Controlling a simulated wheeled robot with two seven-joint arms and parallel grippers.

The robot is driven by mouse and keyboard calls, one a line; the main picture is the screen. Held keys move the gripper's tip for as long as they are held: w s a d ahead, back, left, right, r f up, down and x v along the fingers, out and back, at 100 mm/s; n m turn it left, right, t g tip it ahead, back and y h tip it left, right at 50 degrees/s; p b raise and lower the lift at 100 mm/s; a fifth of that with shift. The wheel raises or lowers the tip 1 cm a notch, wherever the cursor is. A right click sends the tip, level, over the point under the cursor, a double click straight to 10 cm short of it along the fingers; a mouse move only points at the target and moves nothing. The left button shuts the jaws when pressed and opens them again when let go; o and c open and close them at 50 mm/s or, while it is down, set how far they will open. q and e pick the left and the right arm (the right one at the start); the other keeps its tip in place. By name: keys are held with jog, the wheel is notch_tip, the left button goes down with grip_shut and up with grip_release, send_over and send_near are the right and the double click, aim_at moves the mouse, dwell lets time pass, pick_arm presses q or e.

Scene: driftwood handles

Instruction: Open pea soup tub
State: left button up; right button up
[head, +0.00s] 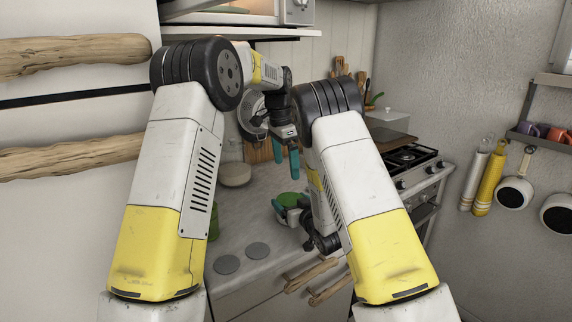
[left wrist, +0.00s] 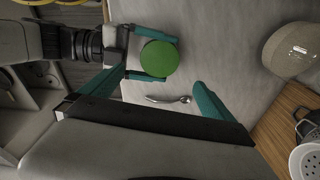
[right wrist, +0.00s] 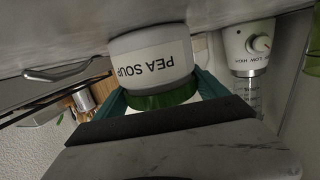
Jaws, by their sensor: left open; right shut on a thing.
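The pea soup tub (right wrist: 152,58) is white with a green lid (right wrist: 165,97). In the right wrist view its lettering appears upside down. My right gripper (right wrist: 160,88) is shut on the tub, with one teal finger on each side near the lid. The green lid also shows from above in the left wrist view (left wrist: 158,57) and in the head view (head: 289,199). My left gripper (head: 286,161) is open and empty above the tub, fingers pointing down. In the left wrist view the lid shows beyond its spread fingers, apart from them.
A spoon (left wrist: 170,99) lies on the grey counter (head: 245,220) near the tub. A pale bowl (head: 235,174) stands at the back left. Two grey discs (head: 227,264) lie at the counter's front. A stove (head: 416,165) is to the right. Driftwood handles (head: 311,273) stick out below the counter.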

aim_at(291, 199)
pick_arm(q)
jog(key=f, duration=0.4)
jog(key=d+f, duration=0.1)
jog(key=f, duration=0.6)
jog(key=shift+w+d+f, duration=0.15)
jog(key=shift+w+f, duration=0.1)
jog(key=shift+f, duration=0.1)
jog(key=c, duration=1.5)
jog(key=shift+d+r, duration=0.1)
jog(key=shift+r, duration=1.15)
pick_arm(e)
jog(key=shift+f, duration=0.25)
pick_arm(q)
grip_shut()
jog(key=shift+f, duration=0.1)
pick_arm(e)
jog(key=shift+s, duration=0.1)
